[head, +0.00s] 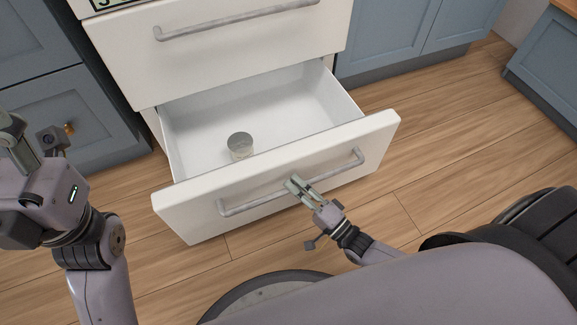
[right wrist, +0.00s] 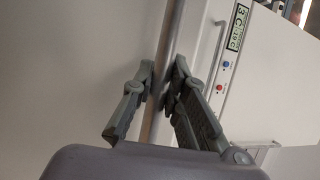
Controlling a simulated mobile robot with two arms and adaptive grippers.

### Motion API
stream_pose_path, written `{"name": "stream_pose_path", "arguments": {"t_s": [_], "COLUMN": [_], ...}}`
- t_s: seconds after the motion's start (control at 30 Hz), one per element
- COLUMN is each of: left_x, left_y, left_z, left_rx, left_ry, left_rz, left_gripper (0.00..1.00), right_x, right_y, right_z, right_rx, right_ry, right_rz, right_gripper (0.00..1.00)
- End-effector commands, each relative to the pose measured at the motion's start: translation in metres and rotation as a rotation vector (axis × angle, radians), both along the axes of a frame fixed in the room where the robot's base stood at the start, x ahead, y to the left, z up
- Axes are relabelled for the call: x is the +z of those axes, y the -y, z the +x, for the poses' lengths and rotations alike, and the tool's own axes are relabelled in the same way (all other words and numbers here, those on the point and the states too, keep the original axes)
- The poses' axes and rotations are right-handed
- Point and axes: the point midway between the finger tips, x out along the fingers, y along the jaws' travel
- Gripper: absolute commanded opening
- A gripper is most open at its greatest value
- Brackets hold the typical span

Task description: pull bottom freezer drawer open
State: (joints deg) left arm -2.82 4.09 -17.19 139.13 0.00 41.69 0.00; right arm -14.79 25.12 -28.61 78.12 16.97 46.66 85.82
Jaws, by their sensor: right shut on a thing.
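The bottom freezer drawer (head: 185,222) is white and stands well out from the freezer, with its inside in view. A small round metal tin (head: 240,145) stands in it. A grey bar handle (head: 238,207) runs across its front. My right gripper (head: 294,184) is at the middle of this handle, shut on it. In the right wrist view the two fingers of the right gripper (right wrist: 160,78) are either side of the handle bar (right wrist: 165,45). My left arm shows at the left of the head view, away from the drawer. Its fingertips are not clearly seen.
A closed upper drawer (head: 225,50) with its own handle (head: 235,22) is above. Blue-grey cabinets (head: 55,110) stand to the left and more (head: 400,35) to the right. The wooden floor (head: 450,130) right of the drawer is clear. A display panel (right wrist: 235,30) shows in the wrist view.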

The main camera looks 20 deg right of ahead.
Motion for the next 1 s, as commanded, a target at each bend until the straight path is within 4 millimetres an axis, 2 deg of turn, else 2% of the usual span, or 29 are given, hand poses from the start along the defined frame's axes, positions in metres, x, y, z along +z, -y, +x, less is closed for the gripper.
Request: {"name": "stream_pose_path", "arguments": {"t_s": [0.1, 0.23, 0.7, 0.73, 1.0], "left_x": [-0.001, -0.003, -0.005, -0.005, -0.005], "left_y": [0.0, -0.001, -0.001, -0.001, -0.001], "left_z": [0.0, 0.0, 0.0, 0.0, 0.0], "left_rx": [-0.001, -0.001, -0.002, -0.002, -0.003], "left_ry": [-0.017, -0.027, -0.03, -0.03, -0.032], "left_rz": [-0.001, -0.002, -0.003, -0.003, -0.004], "left_gripper": [0.53, 0.53, 0.53, 0.53, 0.53], "right_x": [0.0, -0.001, -0.002, -0.002, -0.001], "right_y": [0.002, 0.002, 0.002, 0.002, 0.002], "right_z": [-0.016, -0.025, -0.029, -0.029, -0.029], "right_rx": [-0.001, -0.001, -0.001, -0.001, 0.0], "right_ry": [-0.005, -0.002, -0.002, -0.002, -0.001], "right_rz": [-0.004, -0.004, -0.004, -0.004, -0.002], "right_gripper": [0.0, 0.0, 0.0, 0.15, 0.33]}}
